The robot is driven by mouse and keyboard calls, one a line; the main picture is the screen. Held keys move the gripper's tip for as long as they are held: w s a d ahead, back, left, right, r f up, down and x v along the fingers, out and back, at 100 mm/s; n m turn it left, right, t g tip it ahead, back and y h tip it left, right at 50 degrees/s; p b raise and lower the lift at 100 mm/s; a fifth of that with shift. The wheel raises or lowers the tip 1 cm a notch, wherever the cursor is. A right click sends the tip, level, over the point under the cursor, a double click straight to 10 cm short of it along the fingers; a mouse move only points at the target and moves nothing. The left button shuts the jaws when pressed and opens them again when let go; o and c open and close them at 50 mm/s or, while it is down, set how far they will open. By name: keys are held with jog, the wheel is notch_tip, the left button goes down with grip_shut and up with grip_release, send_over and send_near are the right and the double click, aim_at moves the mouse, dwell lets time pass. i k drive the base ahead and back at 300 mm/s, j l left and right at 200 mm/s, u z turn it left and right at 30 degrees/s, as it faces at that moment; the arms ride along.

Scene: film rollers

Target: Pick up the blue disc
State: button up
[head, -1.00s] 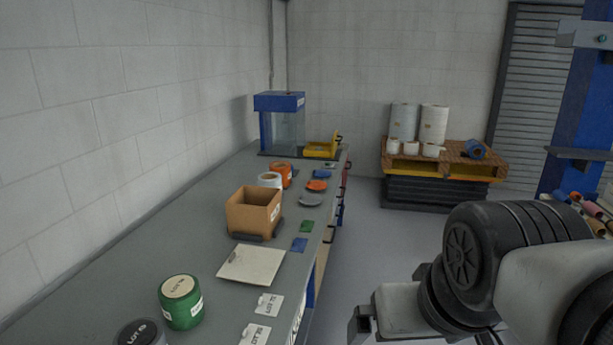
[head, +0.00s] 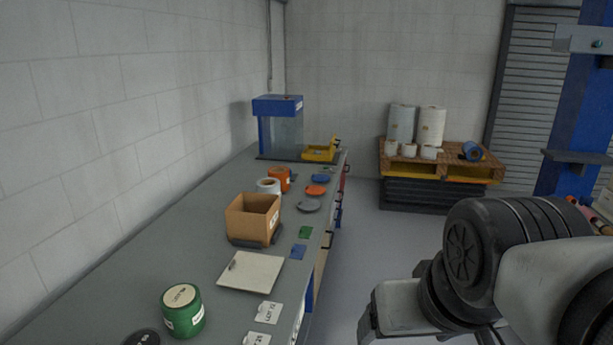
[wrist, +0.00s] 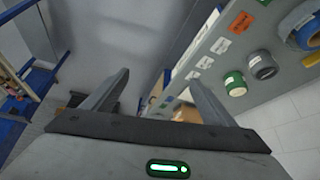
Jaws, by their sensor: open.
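The blue disc (head: 320,179) lies flat on the grey bench near its far right edge, beyond an orange disc (head: 316,191) and a grey disc (head: 309,205). My gripper (wrist: 158,82) is open and empty in the wrist view, its two fingers spread over the floor and bench edge. In the head view my arm is at the lower right, off the bench and well short of the blue disc. I cannot make out the blue disc in the wrist view.
A cardboard box (head: 253,218), white roll (head: 268,186) and orange roll (head: 279,178) stand left of the discs. A blue-topped clear case (head: 278,128) and yellow device (head: 319,154) stand beyond. A green roll (head: 182,310) stands nearer. Open floor lies right of the bench.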

aim_at(319, 178)
jog(key=i+l, duration=0.1)
jog(key=l, duration=0.35)
jog(key=i+l, duration=0.2)
jog(key=i+l+u, duration=0.1)
jog(key=l, duration=0.35)
jog(key=i+l, duration=0.3)
jog(key=i+l+z, duration=0.25)
jog(key=i, duration=0.45)
jog(key=i+z, duration=0.3)
jog(key=i, duration=1.2)
jog(key=i+l+u, duration=0.1)
jog(key=i, duration=0.65)
jog(key=i+u, duration=0.35)
jog(key=i+l+u, duration=0.1)
jog(key=i+u, duration=0.2)
jog(key=i, duration=0.15)
jog(key=i+l+u, duration=0.35)
jog(key=i+u, duration=0.25)
jog(key=u, duration=0.2)
jog(key=i+u, duration=0.2)
jog(key=u, duration=0.3)
jog(key=i+l+u, duration=0.15)
jog(key=u, duration=0.3)
jog(key=i+l+u, duration=0.25)
jog(key=u, duration=0.25)
